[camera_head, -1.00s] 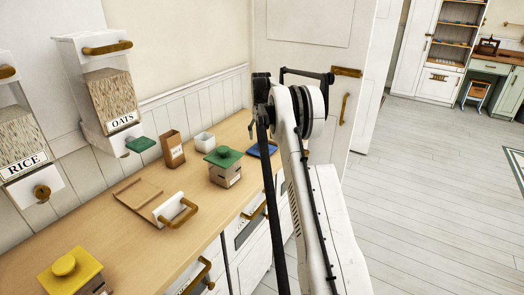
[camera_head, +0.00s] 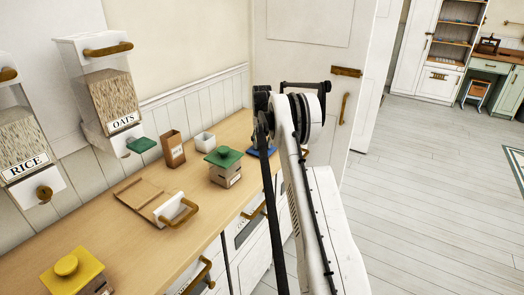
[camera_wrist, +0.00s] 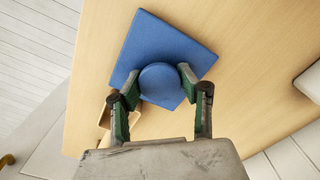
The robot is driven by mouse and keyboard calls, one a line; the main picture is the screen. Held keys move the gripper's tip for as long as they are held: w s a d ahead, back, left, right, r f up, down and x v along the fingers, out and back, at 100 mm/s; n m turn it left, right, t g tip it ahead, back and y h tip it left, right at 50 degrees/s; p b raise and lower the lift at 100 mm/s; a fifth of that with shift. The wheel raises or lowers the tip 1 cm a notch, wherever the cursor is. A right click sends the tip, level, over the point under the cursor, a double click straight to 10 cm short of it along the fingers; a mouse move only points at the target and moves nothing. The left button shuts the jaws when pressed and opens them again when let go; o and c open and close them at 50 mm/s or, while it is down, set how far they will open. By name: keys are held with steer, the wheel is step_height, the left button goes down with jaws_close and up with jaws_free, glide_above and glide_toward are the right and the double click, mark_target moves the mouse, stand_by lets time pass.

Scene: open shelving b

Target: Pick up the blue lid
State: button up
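The blue lid (camera_wrist: 170,45) is a square plate with a round knob (camera_wrist: 160,80). It lies on the wooden counter, and in the camera_head view (camera_head: 261,153) my arm partly hides it. My gripper (camera_wrist: 158,80) is over the lid with its two green-padded fingers spread on either side of the knob. The right finger is very near or against the knob; a small gap shows at the left one. I cannot tell whether they touch it.
A tan box (camera_wrist: 104,117) shows partly beside the left finger. On the counter (camera_head: 125,240) stand a green-lidded box (camera_head: 226,172), an open brown box (camera_head: 173,149), a white cup (camera_head: 204,142) and a yellow lid (camera_head: 70,277). A white door (camera_head: 310,60) stands beyond.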

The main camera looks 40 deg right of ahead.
steer(key=c, duration=0.4)
steer(key=shift+r, duration=0.1)
